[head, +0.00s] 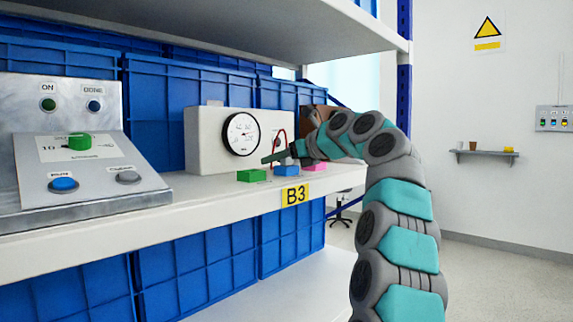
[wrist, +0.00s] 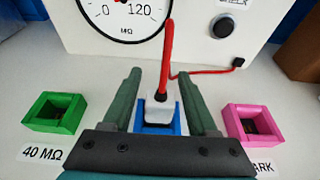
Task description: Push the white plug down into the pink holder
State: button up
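The white plug (wrist: 161,110), with a red cable rising from its top, stands upright in the blue holder (wrist: 148,130) in the wrist view. My gripper (wrist: 160,72) is open, its two green fingers on either side of the plug with gaps visible. The pink holder (wrist: 250,109) is to the right of the right finger and looks empty. In the head view my gripper (head: 272,158) is over the shelf above the blue holder (head: 286,170), with the pink holder (head: 315,166) to the right. The plug is hard to make out there.
A green holder (wrist: 55,100) with a "40 MΩ" label is at the left and looks empty. A gauge box (head: 208,140) stands behind the holders, and the red cable runs to it. A control panel (head: 75,150) is at the far left. An upper shelf (head: 290,25) hangs above.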

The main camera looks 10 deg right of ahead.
grip_shut()
jog(key=shift+r, duration=0.1)
dwell(0.5)
